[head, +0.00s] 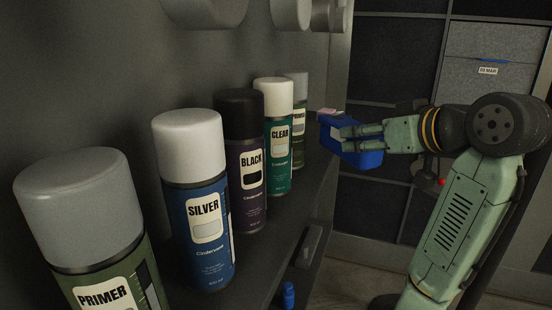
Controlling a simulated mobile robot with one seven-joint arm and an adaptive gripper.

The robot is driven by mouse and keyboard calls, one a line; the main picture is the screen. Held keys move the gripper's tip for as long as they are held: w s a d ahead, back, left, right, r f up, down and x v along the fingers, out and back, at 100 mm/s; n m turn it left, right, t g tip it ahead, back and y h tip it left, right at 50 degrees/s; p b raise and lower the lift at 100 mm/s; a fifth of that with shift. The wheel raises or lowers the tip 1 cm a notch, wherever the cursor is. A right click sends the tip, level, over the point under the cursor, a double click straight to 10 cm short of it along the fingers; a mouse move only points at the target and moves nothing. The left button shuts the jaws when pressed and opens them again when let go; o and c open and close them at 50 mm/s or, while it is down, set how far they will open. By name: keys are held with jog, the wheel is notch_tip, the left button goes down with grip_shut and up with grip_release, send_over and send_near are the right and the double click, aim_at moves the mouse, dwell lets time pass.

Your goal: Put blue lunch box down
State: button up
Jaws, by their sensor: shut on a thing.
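The blue lunch box (367,158) is at the right of the middle in the head view, at the far end of the shelf. My gripper (360,136) reaches in from the right and is shut on the lunch box. Its fingers cover part of the box's near side. The box looks slightly tilted. I cannot tell whether its underside touches the shelf or hangs clear of it.
Several spray cans stand in a row along the dark shelf (258,262), including a silver can (194,200) and a black can (241,160). A small pinkish thing (327,112) lies behind the box. A blue object (288,294) is lower down. Dark panels (400,50) stand behind.

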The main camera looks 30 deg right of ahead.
jog(key=shift+f+b, duration=0.1)
jog(key=shift+b, duration=0.5)
jog(key=shift+s+b, duration=0.4)
jog(key=shift+b, duration=0.75)
jog(key=shift+w, duration=0.1)
jog(key=w+p, duration=0.1)
jog(key=w, duration=0.4)
jog(key=w+d+p, duration=0.1)
jog(key=w, duration=0.5)
jog(key=w+p, duration=0.2)
jog(key=w, duration=0.4)
jog(key=shift+d+r, duration=0.15)
jog(key=shift+r, duration=0.15)
jog(key=f, duration=0.1)
jog(key=f+p, duration=0.1)
jog(key=shift+w+f, duration=0.4)
jog(key=shift+f, duration=0.4)
jog(key=shift+f, duration=0.2)
jog(key=o, duration=1.3)
jog(key=shift+c, duration=0.2)
